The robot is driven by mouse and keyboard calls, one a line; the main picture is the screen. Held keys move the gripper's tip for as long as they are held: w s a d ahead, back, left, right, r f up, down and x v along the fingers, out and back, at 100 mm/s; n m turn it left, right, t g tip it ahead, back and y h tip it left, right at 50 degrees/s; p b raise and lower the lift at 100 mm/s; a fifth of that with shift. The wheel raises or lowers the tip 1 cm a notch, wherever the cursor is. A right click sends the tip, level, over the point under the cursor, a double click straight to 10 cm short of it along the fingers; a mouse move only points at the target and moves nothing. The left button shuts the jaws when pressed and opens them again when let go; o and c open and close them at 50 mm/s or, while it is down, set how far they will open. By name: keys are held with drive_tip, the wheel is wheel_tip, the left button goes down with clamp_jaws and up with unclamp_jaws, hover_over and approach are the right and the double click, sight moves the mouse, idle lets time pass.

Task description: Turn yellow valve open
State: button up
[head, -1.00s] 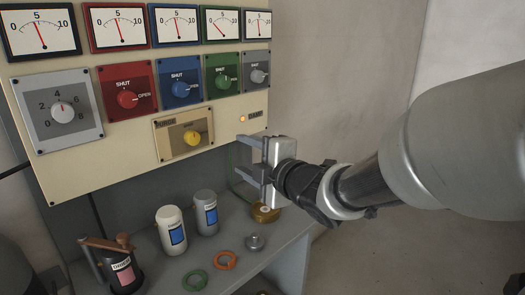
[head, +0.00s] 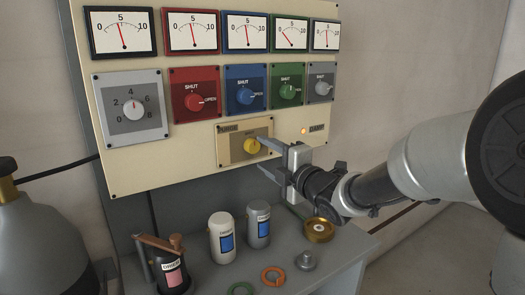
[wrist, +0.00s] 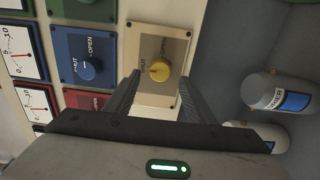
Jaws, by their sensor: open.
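The yellow valve (head: 251,146) is a round knob on a tan plate (head: 232,156) low on the cream panel. In the wrist view the yellow knob (wrist: 160,71) lies just beyond and between my fingertips, on a plate marked SHUT and OPEN. Its pointer looks turned toward the SHUT side, though it is small. My gripper (head: 268,158) is open and empty, just right of the knob in the head view, with its fingers pointing at the panel. The gripper (wrist: 158,75) appears apart from the knob, though exact depth is hard to tell.
Red (head: 194,102), blue (head: 245,97) and green (head: 288,92) knobs sit above the yellow one. Below, a grey bench (head: 205,275) carries a white bottle (head: 222,238), a grey bottle (head: 258,226), a dark canister (head: 171,272), rings and a brass piece (head: 319,230).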

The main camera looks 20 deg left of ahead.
sight(255, 148)
drive_tip(key=shift+x, duration=2.15)
drive_tip(key=shift+c, duration=0.5)
drive_tip(key=c, duration=0.9)
drive_tip(key=shift+c, duration=0.2)
